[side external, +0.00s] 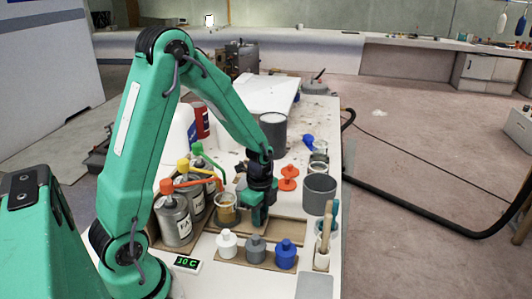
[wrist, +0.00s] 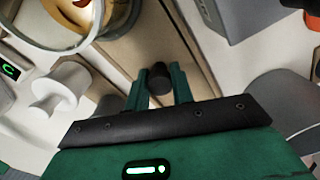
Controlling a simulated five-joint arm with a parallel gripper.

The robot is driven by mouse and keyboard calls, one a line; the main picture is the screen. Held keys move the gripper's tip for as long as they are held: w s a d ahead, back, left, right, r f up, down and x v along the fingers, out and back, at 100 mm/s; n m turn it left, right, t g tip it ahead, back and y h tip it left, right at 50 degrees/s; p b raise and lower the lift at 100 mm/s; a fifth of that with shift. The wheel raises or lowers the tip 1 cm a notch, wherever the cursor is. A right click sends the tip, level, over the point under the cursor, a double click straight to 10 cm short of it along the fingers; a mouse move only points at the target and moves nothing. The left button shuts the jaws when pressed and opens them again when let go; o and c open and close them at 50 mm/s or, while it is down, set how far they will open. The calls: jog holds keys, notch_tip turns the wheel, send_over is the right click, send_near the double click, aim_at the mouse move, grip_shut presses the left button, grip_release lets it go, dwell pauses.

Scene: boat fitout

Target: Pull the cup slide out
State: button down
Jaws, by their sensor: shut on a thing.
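My gripper (side external: 258,214) points down beside the cup of amber liquid (side external: 227,209). In the wrist view my gripper (wrist: 158,72) is shut on a dark round knob (wrist: 159,84), with a finger on each side. The knob stands on a brown wooden strip, which looks like the cup slide (wrist: 178,35). The same brown wood shows right of my gripper in the side view (side external: 286,232). The cup's round rim shows at the top left of the wrist view (wrist: 62,44). My gripper hides the knob in the side view.
Spouted bottles (side external: 175,220) stand close on the left. White, grey and blue knobbed pieces (side external: 256,250) stand in front on a wooden strip. A grey pot (side external: 319,194), a brush holder (side external: 322,247) and an orange piece (side external: 288,178) stand to the right.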

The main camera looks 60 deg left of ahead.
jog(key=w+d, duration=0.8)
jog(key=shift+w+d, duration=0.2)
jog(key=shift+w, duration=0.1)
jog(key=c, duration=1.2)
grip_release()
jog(key=shift+s, duration=0.1)
jog(key=shift+r, duration=0.1)
notch_tip(320, 180, up, 8)
